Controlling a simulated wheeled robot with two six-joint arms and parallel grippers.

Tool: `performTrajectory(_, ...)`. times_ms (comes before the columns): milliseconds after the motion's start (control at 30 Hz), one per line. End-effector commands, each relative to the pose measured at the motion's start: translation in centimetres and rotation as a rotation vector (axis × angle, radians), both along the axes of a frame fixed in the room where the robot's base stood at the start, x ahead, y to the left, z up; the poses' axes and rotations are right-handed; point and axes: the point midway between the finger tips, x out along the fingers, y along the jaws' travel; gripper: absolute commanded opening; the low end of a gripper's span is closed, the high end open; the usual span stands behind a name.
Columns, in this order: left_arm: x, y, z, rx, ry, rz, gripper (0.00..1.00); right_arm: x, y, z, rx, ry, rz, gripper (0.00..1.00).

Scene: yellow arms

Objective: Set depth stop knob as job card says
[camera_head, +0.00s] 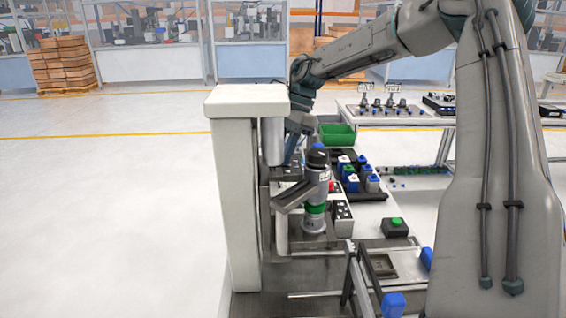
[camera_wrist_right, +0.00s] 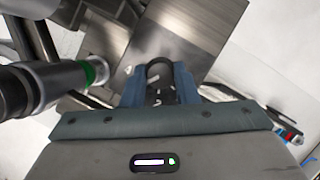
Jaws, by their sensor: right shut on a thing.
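My right gripper (camera_wrist_right: 160,88) has blue fingers closed around a dark, rounded knob (camera_wrist_right: 159,70), which I take to be the depth stop knob. In the head view the right gripper (camera_head: 292,152) reaches down beside the grey cylinder of a white-topped machine (camera_head: 248,100); its fingertips and the knob are mostly hidden there. The knob's markings cannot be read. I cannot make out a job card in either view. My left gripper is not in view.
A tool with a green band (camera_head: 316,209) stands close to the right gripper. The floor at left is clear.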

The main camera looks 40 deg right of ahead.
Motion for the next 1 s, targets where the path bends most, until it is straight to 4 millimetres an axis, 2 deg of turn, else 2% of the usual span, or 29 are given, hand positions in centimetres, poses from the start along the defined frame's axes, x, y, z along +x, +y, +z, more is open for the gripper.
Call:
performTrajectory(33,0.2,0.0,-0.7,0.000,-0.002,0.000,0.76,0.1,0.0,-0.4,-0.003,0.001,0.041,0.04)
performTrajectory(233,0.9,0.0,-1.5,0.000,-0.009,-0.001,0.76,0.2,0.0,-0.2,-0.003,0.000,0.233,0.04)
performTrajectory(567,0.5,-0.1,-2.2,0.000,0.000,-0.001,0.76,0.4,0.0,0.0,-0.003,0.001,0.546,0.04)
performTrajectory(667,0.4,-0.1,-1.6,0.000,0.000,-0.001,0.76,0.5,0.1,0.2,-0.002,0.002,0.640,0.04)
performTrajectory(1000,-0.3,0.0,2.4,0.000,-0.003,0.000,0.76,0.5,0.1,0.8,-0.001,0.002,0.862,0.04)
